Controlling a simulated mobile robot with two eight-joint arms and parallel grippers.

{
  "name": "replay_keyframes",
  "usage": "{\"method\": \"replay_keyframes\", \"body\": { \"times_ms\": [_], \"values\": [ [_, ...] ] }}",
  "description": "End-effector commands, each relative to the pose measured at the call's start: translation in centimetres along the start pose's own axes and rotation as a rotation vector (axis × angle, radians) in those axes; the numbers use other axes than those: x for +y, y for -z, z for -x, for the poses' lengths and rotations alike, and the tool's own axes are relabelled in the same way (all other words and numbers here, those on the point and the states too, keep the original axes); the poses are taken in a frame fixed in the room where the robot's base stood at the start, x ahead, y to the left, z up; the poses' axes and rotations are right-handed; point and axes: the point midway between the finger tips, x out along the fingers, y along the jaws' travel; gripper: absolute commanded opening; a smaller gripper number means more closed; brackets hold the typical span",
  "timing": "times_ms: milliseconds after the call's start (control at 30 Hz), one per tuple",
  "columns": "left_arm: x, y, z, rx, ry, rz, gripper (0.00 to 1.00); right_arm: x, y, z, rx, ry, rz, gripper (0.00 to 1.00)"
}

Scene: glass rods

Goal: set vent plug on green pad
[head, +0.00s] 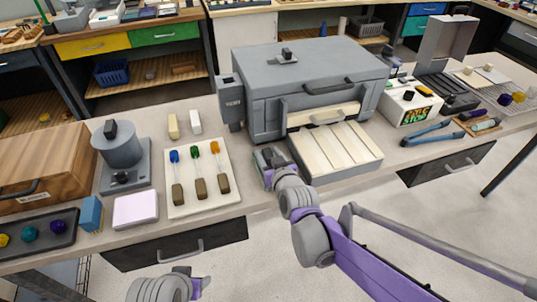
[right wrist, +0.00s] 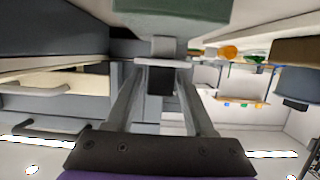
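My right gripper (head: 266,158) is low in front of the kiln's left corner, left of the slatted tray. In the right wrist view, which is upside down, the gripper (right wrist: 158,75) has its fingers on either side of a grey vent plug with a dark knob (right wrist: 160,82), a pale flange and a short stem. The fingers appear closed on the knob. The green pad (right wrist: 172,12) is at the top edge, just beyond the stem; a small gap seems to show, but contact is hard to judge. In the head view the gripper hides plug and pad.
The grey kiln (head: 320,75) stands behind, with a dark-knobbed fitting (head: 287,52) on top. A slatted tray (head: 340,165) is to the right. A white board (head: 226,160) with glass rods is to the left. A pink-white block (head: 136,210) lies further left.

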Motion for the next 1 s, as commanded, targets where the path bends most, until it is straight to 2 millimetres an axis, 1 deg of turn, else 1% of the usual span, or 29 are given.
{"method": "replay_keyframes", "body": {
  "times_ms": [367,467,567,800,900,1000],
  "values": [
    [0.0,0.1,0.2,0.001,0.0,0.0,0.57,0.0,0.3,0.1,0.0,0.0,0.0,0.62],
    [0.0,0.2,0.3,0.001,0.0,0.0,0.57,0.0,0.4,0.9,0.0,0.0,0.0,0.62],
    [0.0,0.2,0.4,0.002,0.0,0.0,0.57,0.0,0.4,2.6,0.0,0.0,0.0,0.62],
    [0.0,0.5,0.9,0.003,0.0,0.0,0.57,0.0,0.4,7.7,0.0,0.0,0.0,0.62],
    [0.0,0.6,1.0,0.004,0.0,0.0,0.57,0.0,0.4,9.4,0.0,0.0,0.0,0.62],
    [0.0,0.7,1.2,0.004,0.0,0.0,0.57,0.0,0.4,10.7,0.0,0.0,0.0,0.62]
  ]
}}
